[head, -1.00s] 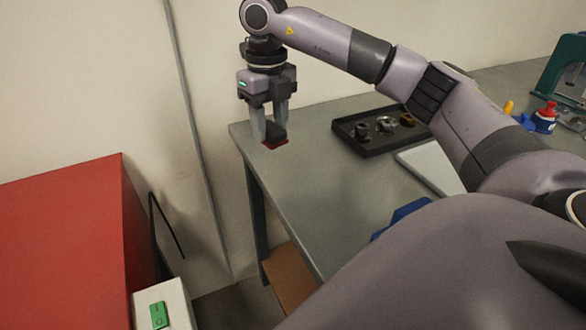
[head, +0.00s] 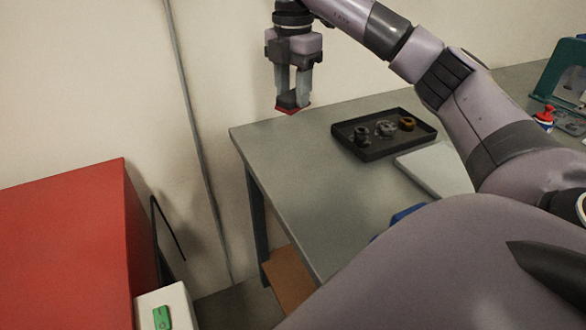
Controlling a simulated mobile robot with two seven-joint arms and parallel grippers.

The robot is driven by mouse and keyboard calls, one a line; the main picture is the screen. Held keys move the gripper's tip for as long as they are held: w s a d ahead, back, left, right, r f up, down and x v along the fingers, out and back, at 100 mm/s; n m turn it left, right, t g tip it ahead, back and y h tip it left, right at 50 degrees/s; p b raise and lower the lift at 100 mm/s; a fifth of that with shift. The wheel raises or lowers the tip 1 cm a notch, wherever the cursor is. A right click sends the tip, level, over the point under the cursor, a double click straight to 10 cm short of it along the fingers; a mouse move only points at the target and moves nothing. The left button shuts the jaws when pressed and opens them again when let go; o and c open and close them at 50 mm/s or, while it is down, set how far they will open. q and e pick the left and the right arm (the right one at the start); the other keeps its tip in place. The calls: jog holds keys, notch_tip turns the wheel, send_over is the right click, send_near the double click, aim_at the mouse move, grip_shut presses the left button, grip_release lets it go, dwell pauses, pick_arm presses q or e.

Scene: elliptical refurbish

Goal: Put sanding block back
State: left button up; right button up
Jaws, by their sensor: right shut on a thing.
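The sanding block (head: 291,105) is small and dark with a red underside. My right gripper (head: 292,97) is shut on it, fingers pointing down, near the back left part of the grey workbench (head: 300,185). The block appears raised above the bench top, with its red face down and slightly tilted. My left gripper is not in view.
A black tray (head: 376,152) with several small metal parts sits at the back of the bench. A pale flat panel (head: 437,171) lies in front of it. A red cabinet (head: 65,240) and a white box with a green item (head: 161,318) stand at left. The bench's left end is clear.

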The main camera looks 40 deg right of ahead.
jog(key=b, duration=0.2)
send_over(293, 182)
notch_tip(293, 182, down, 6)
notch_tip(293, 182, down, 8)
jog(key=shift+f, duration=2.75)
jog(key=shift+f, duration=0.2)
jog(key=o, duration=0.9)
jog(key=shift+o, duration=0.2)
jog(key=shift+r, duration=0.2)
